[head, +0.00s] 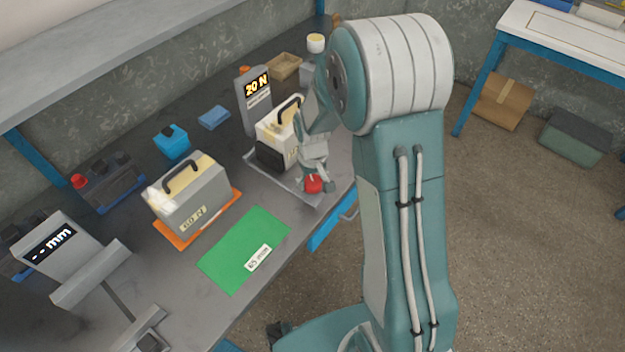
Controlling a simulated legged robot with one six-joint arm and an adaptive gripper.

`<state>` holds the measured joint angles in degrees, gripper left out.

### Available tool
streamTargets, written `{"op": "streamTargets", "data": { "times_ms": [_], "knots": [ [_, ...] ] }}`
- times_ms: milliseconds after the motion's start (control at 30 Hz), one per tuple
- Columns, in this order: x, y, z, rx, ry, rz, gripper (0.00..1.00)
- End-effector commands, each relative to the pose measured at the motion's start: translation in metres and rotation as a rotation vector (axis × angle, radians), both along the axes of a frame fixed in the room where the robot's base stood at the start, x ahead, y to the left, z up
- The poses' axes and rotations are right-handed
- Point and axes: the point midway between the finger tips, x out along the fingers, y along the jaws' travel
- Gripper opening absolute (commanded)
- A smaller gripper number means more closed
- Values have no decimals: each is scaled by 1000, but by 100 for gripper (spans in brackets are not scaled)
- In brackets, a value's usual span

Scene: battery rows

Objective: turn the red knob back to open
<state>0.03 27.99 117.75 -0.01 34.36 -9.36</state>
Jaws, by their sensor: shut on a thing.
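The red knob (313,184) sits at the front right corner of a grey metal plate (290,190) on the bench. My gripper (313,174) reaches down over it, shut on the knob, with the fingers covering part of it. On the same plate, behind and left of my gripper, stands a cream battery block (275,133) with a black handle and a black pad against its front. A grey display post (256,95) reading "20 N" stands behind the block. How far the knob is turned cannot be seen.
A grey battery marked "60 N" (187,205) stands on an orange mat (178,242). A green mat (230,262) lies in front. My arm hides the bench's right end.

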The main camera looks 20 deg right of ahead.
Motion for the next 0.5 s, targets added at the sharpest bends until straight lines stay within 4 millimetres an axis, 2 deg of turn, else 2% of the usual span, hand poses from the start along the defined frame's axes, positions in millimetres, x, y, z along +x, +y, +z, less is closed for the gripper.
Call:
{"op": "streamTargets", "data": {
  "times_ms": [500],
  "knots": [
    [3, 1, 1, -1, -10, 490, 25]
  ]
}}
